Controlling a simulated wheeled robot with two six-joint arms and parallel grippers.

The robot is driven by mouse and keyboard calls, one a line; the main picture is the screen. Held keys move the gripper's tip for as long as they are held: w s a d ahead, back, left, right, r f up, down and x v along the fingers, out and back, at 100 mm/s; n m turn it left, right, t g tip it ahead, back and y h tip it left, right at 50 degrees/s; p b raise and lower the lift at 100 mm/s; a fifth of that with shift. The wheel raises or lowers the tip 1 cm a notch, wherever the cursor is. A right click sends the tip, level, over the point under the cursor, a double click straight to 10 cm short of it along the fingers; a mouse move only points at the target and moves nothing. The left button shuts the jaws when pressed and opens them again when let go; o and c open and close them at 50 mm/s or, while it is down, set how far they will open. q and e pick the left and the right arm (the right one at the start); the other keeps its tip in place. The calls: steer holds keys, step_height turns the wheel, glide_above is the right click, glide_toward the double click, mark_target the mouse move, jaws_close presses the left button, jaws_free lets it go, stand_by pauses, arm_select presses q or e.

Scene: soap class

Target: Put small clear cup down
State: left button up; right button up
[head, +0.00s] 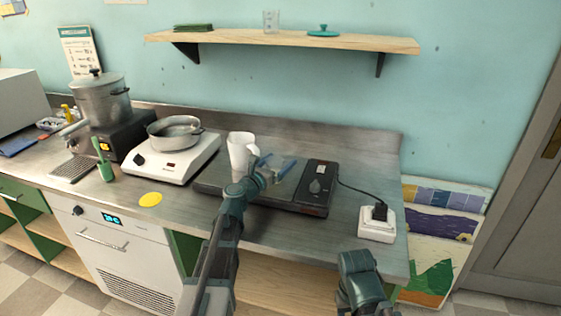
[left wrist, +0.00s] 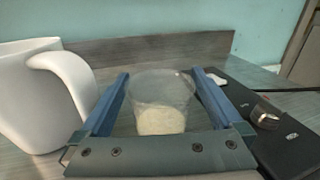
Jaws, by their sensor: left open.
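The small clear cup (left wrist: 162,92) stands upright between the fingers of my left gripper in the left wrist view, with pale yellowish-white contents at its bottom. My left gripper (left wrist: 160,74) is open, with one blue finger on each side of the cup. In the head view my left gripper (head: 277,166) is over the black hot plate (head: 316,190); the cup is hard to make out there. I cannot tell from the wrist view exactly what surface bears the cup. My right arm shows at the lower right of the head view, but its fingers do not show.
A white pitcher (head: 240,152) stands just left of my left gripper; it also shows in the wrist view (left wrist: 32,105). A white scale-like heater (head: 176,164) bears a metal pot (head: 174,131). A white power socket box (head: 377,224) is at right. The front counter strip is mostly clear.

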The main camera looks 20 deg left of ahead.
arm_select(q)
steer(key=v, duration=1.1)
steer(key=shift+s, duration=0.1)
